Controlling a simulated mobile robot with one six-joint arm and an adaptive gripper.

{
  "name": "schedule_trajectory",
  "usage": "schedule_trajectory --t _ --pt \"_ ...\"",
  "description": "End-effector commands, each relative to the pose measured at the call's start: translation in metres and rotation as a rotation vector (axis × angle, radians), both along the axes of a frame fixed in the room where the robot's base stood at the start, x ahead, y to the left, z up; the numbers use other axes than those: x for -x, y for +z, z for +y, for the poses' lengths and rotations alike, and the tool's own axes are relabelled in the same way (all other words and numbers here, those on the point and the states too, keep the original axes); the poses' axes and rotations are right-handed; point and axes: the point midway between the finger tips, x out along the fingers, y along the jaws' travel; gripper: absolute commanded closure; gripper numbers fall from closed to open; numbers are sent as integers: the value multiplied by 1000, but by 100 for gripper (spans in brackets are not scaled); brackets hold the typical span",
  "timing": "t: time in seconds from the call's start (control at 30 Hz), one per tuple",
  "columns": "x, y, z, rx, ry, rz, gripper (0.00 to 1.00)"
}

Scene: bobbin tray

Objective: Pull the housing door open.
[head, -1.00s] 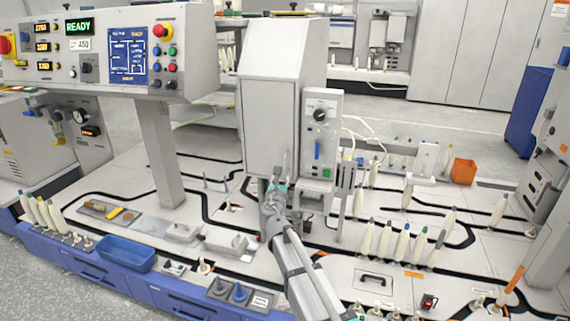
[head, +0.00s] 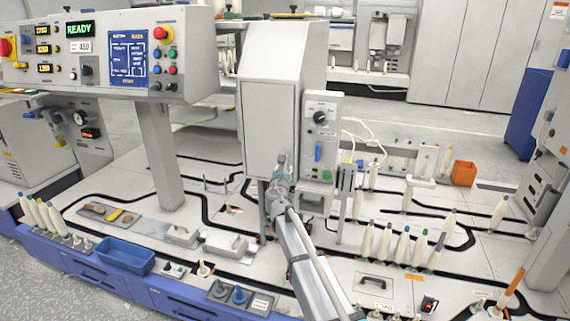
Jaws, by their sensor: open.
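The housing (head: 283,62) is a tall pale grey box with a sloped top, standing on a post at the middle of the table. Its front door (head: 268,118) looks closed and flat against the box. My gripper (head: 281,162) is in front of the door's lower part, close to its lower right edge, and is open. The door handle is not clearly visible; my gripper may hide it. I cannot tell whether the fingers touch the door.
A control box (head: 320,135) with a knob and blue slider is fixed at the housing's right. A control panel (head: 110,55) reading READY stands at left. Several bobbins (head: 402,245) stand at right. A blue bin (head: 124,256) sits at the front left edge.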

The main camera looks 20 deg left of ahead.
Motion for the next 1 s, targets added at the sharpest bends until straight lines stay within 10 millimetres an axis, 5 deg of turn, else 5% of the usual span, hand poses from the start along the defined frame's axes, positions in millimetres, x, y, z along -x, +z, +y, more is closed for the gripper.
schedule_trajectory --t 0.33,0.83,1.0 --pt "-45 0 8 0 -1 0 49" --pt "-53 0 9 0 0 0 49" --pt "-53 0 9 0 0 0 79"
